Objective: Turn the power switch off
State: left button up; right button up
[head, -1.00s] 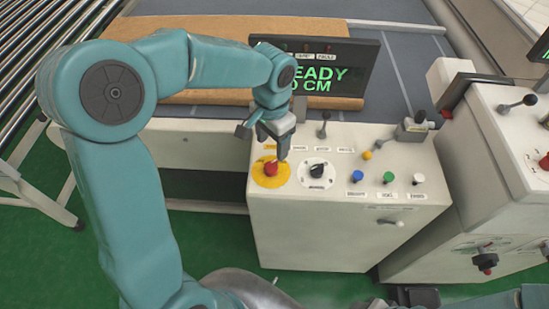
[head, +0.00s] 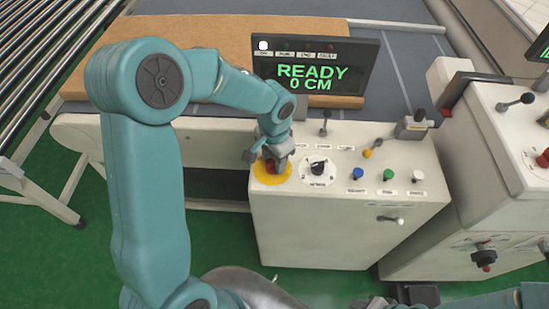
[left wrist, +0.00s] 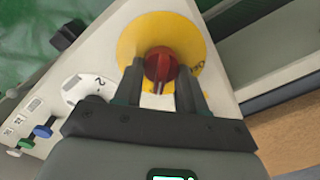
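The red switch knob (head: 270,167) sits on a yellow disc (head: 286,176) at the left of the white control panel's top. My left gripper (head: 272,163) is down at the knob. In the left wrist view its fingers (left wrist: 160,84) stand on either side of the knob, with narrow gaps, so it is open around it. My right gripper (head: 400,298) is only partly visible at the bottom edge; its fingers are unclear.
A black selector (head: 318,168) on a white dial is just right of the knob. Blue, green and white buttons (head: 388,175) and a small lever (head: 324,124) are further along. A screen (head: 313,76) behind reads "READY 0 CM". Another machine (head: 485,150) stands to the right.

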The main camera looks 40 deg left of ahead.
pick_arm(q)
jog(key=shift+a+f+n+b, duration=0.15)
jog(key=shift+n+b, duration=1.45)
jog(key=shift+b, duration=0.15)
jog(key=n+b, duration=0.3)
jog(key=n, duration=0.1)
jog(key=shift+a+n, duration=0.15)
jog(key=shift+n, duration=0.15)
jog(key=n+b, duration=0.3)
jog(key=n, duration=0.2)
jog(key=shift+s+a, duration=0.1)
jog(key=n, duration=0.1)
jog(key=n+b, duration=0.1)
jog(key=n, duration=0.3)
jog(key=shift+s+r, duration=0.1)
jog(key=shift+r, duration=0.2)
jog(key=shift+b, duration=0.3)
jog(key=o, duration=1)
jog(key=shift+s, duration=0.1)
